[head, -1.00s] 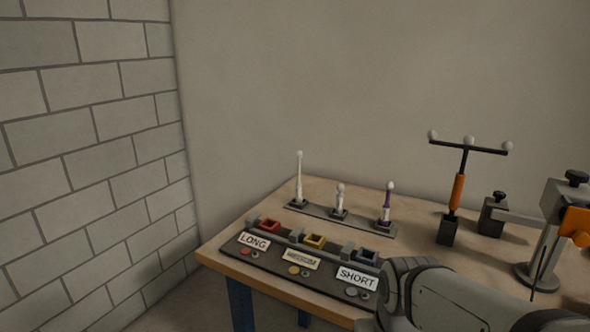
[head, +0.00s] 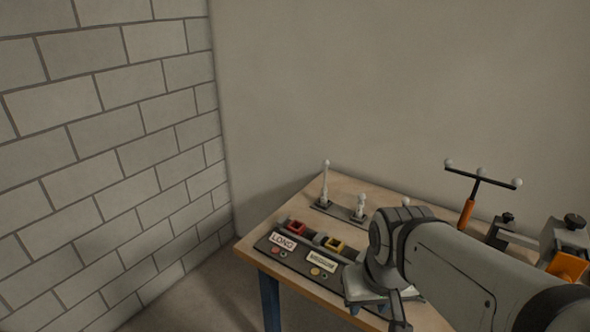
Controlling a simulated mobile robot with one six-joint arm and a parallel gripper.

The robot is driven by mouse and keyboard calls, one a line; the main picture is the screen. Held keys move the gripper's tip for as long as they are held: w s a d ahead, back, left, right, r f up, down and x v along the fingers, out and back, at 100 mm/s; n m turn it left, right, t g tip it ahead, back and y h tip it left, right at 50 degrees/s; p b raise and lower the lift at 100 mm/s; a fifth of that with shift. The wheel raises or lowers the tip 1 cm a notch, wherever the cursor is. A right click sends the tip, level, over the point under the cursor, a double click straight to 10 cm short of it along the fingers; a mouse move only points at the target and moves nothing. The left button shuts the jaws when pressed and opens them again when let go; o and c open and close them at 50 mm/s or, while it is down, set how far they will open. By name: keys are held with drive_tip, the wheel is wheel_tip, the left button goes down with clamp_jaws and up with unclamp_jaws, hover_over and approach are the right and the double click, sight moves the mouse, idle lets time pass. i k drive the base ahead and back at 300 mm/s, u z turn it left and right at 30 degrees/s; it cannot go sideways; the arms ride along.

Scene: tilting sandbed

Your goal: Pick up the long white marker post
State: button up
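The long white marker post (head: 325,184) stands upright at the left end of a dark rack strip (head: 341,212) on the wooden table. It is thin and white with a small round ball on top. A shorter white post (head: 360,206) stands to its right in the same strip. My arm reaches in from the right, and its wrist covers the right part of the strip. My gripper (head: 378,308) is low in front of the table's front part, right of and nearer than the long post. Its fingers are too unclear to tell open or shut.
A dark panel with a LONG label (head: 283,242), a MEDIUM label (head: 321,261), a red socket (head: 296,227) and a yellow socket (head: 335,244) lies before the rack. An orange-handled T-shaped wand (head: 467,213) stands at right. A block wall (head: 110,150) bounds the left.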

sight(323, 200)
drive_tip(key=u, duration=1.5)
drive_tip(key=i, duration=2.9)
drive_tip(key=z, duration=2.4)
drive_tip(key=i, duration=1.55)
drive_tip(key=z, duration=0.05)
